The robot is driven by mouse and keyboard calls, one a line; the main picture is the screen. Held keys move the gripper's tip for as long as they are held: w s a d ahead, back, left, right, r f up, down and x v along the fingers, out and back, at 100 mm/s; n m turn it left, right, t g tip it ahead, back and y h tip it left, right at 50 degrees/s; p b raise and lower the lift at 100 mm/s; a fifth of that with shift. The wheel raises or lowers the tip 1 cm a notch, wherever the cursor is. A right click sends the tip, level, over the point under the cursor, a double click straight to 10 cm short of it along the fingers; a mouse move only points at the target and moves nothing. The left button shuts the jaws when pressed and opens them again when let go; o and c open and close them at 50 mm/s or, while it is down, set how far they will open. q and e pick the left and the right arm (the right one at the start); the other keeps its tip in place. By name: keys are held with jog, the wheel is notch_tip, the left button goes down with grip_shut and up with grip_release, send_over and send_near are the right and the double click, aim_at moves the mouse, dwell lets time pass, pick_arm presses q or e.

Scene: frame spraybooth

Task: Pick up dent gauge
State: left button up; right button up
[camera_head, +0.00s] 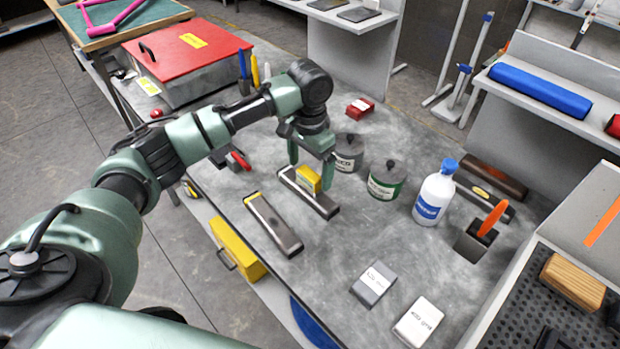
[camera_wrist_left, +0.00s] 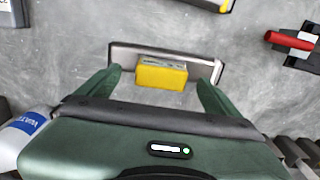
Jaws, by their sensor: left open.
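A small yellow block with a grey top, which looks like the dent gauge (camera_head: 308,181), rests on or against a long dark-edged metal bar (camera_head: 323,207) on the grey bench. I cannot tell its exact contact with the bar. My left gripper (camera_head: 311,172) is directly above it, pointing down, with its green fingers apart. In the left wrist view the yellow block (camera_wrist_left: 162,77) lies between the two open fingertips (camera_wrist_left: 160,86), with a gap on each side. The bar (camera_wrist_left: 207,68) shows behind the block there. My right gripper is not in view.
A second bar (camera_head: 272,224) lies nearer me. A red-lidded box (camera_head: 188,52) is at the back left.

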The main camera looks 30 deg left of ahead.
aim_at(309, 173)
pick_arm(q)
notch_tip(309, 173, down, 3)
jog(key=shift+a+r+p, duration=0.1)
jog(key=shift+p, duration=0.5)
notch_tip(309, 173, down, 2)
jog(key=shift+f, duration=0.1)
jog(key=c, duration=1.6)
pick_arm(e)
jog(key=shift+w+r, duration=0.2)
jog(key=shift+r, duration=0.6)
pick_arm(q)
jog(key=shift+r, duration=0.2)
